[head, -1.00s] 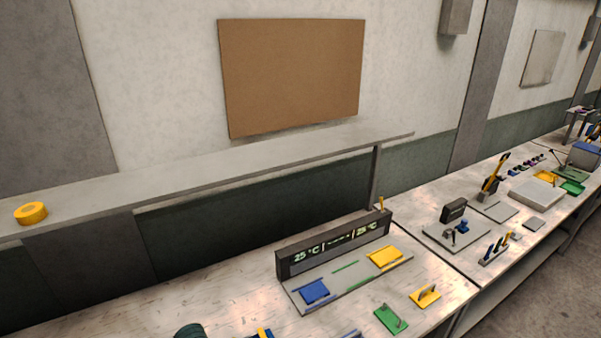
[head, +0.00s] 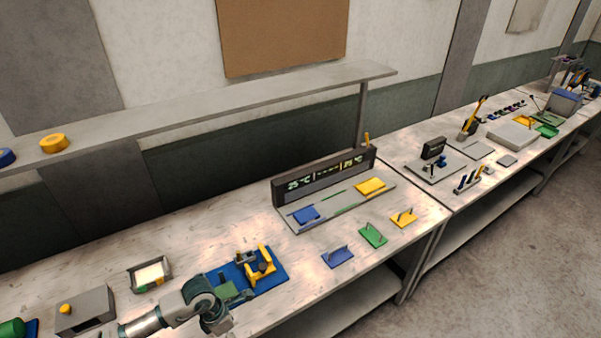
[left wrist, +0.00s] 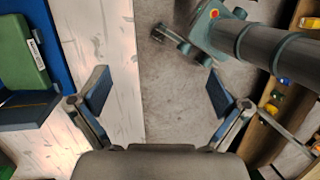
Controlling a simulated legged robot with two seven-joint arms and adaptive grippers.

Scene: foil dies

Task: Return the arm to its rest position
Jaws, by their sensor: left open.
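My left arm (head: 190,304) comes in at the bottom left of the head view, bent over the front part of the bench; I cannot make out its fingertips clearly there. In the left wrist view my left gripper (left wrist: 157,92) is open, its two fingers wide apart with nothing between them. Beneath it are the bench's front edge and the grey floor. My right gripper is in neither view.
A blue mat (head: 277,272) with a yellow fixture (head: 262,265) lies beside the arm. A grey box (head: 86,310) and a small tray (head: 150,274) stand left. Blue (head: 337,257), green (head: 373,235) and yellow (head: 404,218) plates lie right. A shelf (head: 220,107) runs above.

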